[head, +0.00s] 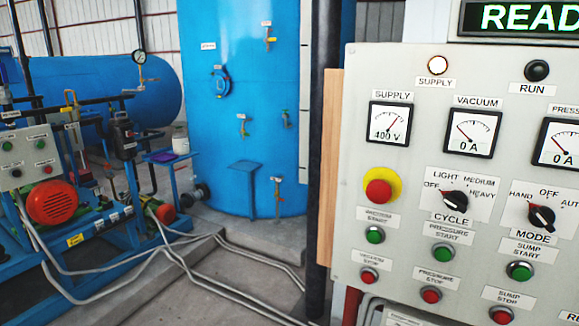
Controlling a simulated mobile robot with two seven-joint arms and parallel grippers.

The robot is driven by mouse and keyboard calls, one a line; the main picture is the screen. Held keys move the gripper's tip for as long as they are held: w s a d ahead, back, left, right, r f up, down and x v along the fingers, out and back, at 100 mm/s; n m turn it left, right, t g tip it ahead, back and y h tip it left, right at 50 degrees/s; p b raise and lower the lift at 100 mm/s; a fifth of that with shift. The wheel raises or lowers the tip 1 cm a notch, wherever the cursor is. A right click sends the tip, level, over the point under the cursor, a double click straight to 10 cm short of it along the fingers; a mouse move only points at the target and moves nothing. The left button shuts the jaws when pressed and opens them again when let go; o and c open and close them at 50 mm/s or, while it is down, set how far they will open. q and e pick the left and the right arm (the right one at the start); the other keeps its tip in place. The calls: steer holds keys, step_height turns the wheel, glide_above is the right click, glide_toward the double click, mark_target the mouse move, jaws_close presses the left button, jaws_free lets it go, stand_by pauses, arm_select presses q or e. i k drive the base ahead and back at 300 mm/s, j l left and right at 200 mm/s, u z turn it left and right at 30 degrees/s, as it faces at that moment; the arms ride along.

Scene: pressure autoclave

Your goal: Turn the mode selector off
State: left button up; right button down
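The mode selector (541,216) is a black rotary knob with a pale mark, on the grey control panel at the right of the head view. HAND is printed at its upper left, OFF above it and AUTO at its upper right; MODE is below. The knob's bar lies slanted from upper left to lower right, with its upper left end towards HAND; which end is the pointer is hard to tell. Neither of my grippers is in view.
A similar cycle selector (454,201) is left of the mode knob. A red emergency button (379,191), green sump start (520,271) and red sump stop (502,315) buttons are nearby. A dark post (321,150) stands left of the panel. A blue tank (245,110) is behind.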

mark_target(540, 216)
steer(key=z, duration=1.25)
